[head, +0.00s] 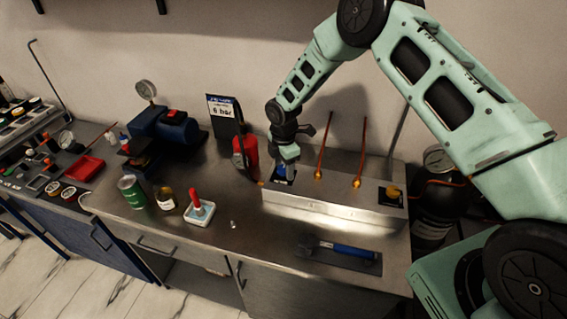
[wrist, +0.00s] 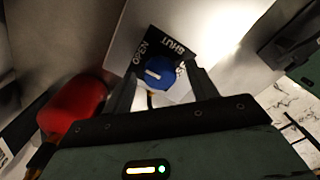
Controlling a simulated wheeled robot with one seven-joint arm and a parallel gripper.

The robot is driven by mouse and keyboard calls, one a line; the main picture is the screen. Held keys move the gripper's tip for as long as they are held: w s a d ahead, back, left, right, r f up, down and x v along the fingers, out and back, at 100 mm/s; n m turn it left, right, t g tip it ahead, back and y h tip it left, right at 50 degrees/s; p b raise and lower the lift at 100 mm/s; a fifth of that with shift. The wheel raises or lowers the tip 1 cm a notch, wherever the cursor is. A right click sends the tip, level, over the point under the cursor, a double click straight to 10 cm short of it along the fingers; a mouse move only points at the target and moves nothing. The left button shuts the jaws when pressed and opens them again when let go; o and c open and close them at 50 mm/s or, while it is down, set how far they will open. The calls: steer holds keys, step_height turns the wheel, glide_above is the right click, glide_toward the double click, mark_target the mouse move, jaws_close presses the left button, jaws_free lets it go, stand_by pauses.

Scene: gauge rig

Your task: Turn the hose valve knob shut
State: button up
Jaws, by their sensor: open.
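The blue valve knob (wrist: 158,72) shows in the wrist view on a black plate (wrist: 150,46) lettered OPEN and SHUT. A short white mark on the knob points left in that view, on the OPEN side. My gripper (wrist: 160,68) is open, with one finger on each side of the knob; I cannot tell whether either finger touches it. In the head view my gripper (head: 285,165) is low over the left end of the metal box (head: 330,205). It partly hides the knob and its dark plate (head: 284,177) there.
A blue-handled tool (head: 347,251) lies in front. A blue pump (head: 172,130) stands further left.

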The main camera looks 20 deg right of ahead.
steer(key=c, duration=1)
steer(key=shift+f+m+b, duration=0.1)
steer(key=shift+m+b, duration=0.3)
steer(key=shift+b, duration=0.15)
steer(key=m+b, duration=0.2)
steer(key=b, duration=0.1)
steer(key=shift+f+m, duration=0.1)
steer(key=shift+m, duration=0.3)
steer(key=m+b, duration=0.4)
steer(key=m, duration=0.1)
steer(key=m+b, duration=0.2)
steer(key=m, duration=0.4)
steer(key=m+b, duration=0.1)
steer(key=m, duration=0.2)
steer(key=shift+r, duration=0.25)
steer(key=shift+m+b, duration=0.3)
